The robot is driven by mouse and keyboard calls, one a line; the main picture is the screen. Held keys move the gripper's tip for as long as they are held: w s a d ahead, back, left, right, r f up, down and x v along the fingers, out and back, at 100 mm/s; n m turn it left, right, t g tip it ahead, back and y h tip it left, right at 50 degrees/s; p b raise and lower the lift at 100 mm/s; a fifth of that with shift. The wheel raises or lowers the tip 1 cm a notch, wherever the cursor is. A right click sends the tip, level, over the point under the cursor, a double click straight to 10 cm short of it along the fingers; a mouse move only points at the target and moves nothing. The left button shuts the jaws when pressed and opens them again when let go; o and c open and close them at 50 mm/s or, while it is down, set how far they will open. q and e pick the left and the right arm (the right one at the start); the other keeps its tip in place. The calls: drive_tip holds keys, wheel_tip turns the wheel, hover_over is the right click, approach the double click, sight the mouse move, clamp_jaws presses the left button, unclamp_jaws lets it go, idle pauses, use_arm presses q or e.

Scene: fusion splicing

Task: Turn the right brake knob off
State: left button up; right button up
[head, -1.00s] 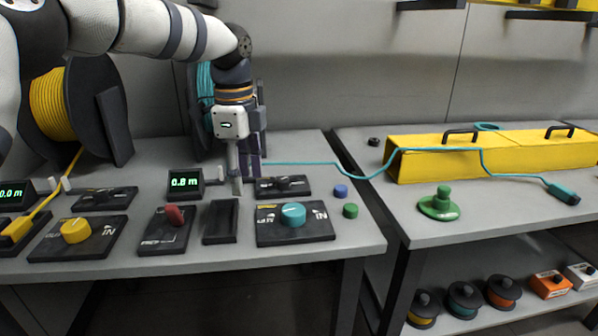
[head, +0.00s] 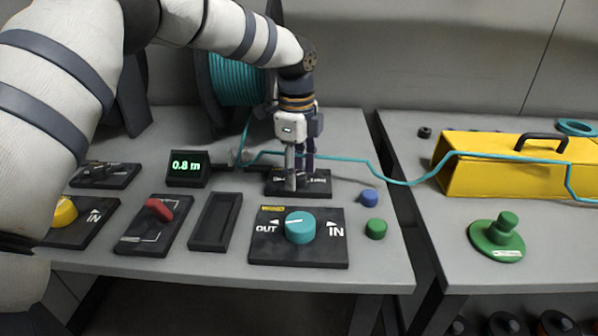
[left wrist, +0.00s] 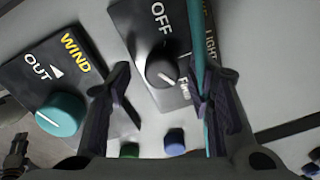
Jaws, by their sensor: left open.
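The right brake panel (head: 322,190) is a dark plate behind the teal winding knob. In the left wrist view it carries a black brake knob (left wrist: 160,68) and the words OFF, LIGHT and FIRM. The knob's white mark points toward FIRM. My left gripper (head: 300,182) points down over this panel and hides much of it in the head view. In the left wrist view the open gripper (left wrist: 165,80) has one finger on each side of the knob, with visible gaps. My right gripper is not in view.
A teal cable (head: 345,159) runs by the gripper, passing along one finger in the wrist view. The teal winding knob (head: 300,227) stands in front. Blue (head: 369,197) and green (head: 376,229) caps lie to the right. A length display (head: 187,167) stands left.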

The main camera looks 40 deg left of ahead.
use_arm(q)
drive_tip(key=shift+f, duration=0.45)
clamp_jaws()
drive_tip(key=shift+r, duration=0.1)
